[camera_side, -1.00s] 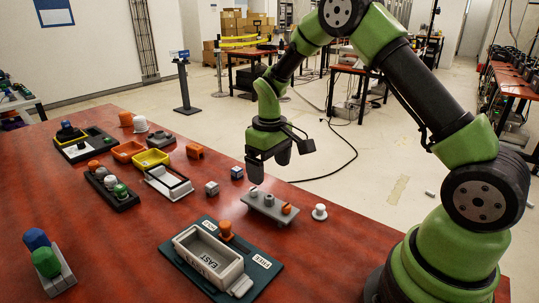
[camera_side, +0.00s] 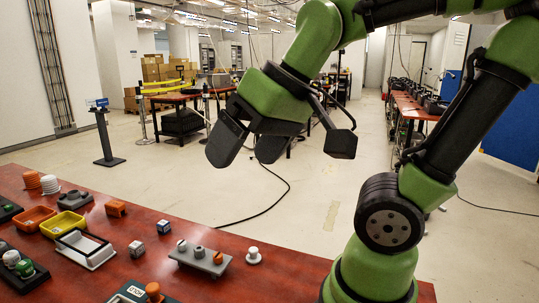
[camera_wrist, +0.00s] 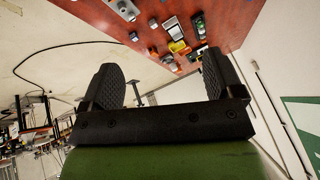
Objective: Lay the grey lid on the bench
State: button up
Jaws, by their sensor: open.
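My gripper (camera_side: 243,160) is high above the floor beyond the red bench (camera_side: 290,262) in the side view, open and empty. The wrist view shows its two black fingers (camera_wrist: 165,82) apart with nothing between them. A low grey piece with a round knob (camera_side: 75,199) lies on the bench at the left, beside an orange ribbed cap (camera_side: 32,179) and a white one (camera_side: 50,184). It may be the grey lid, but I cannot tell for certain. The bench objects look small and far off in the wrist view.
A grey plate with several knobs (camera_side: 187,259) and a white knob (camera_side: 253,256) stand near the bench edge. Orange (camera_side: 35,219) and yellow (camera_side: 68,224) trays, a pale frame (camera_side: 84,248) and small cubes (camera_side: 164,225) lie leftward. The air around my gripper is clear.

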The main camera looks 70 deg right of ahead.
jog(key=shift+s+a+f+t, duration=0.1)
jog(key=shift+s+a+t, duration=0.15)
jog(key=shift+s, duration=0.6)
jog(key=shift+s+a+f+t, duration=0.1)
jog(key=shift+s+a+t, duration=0.15)
jog(key=shift+s, duration=0.6)
jog(key=shift+d, duration=0.1)
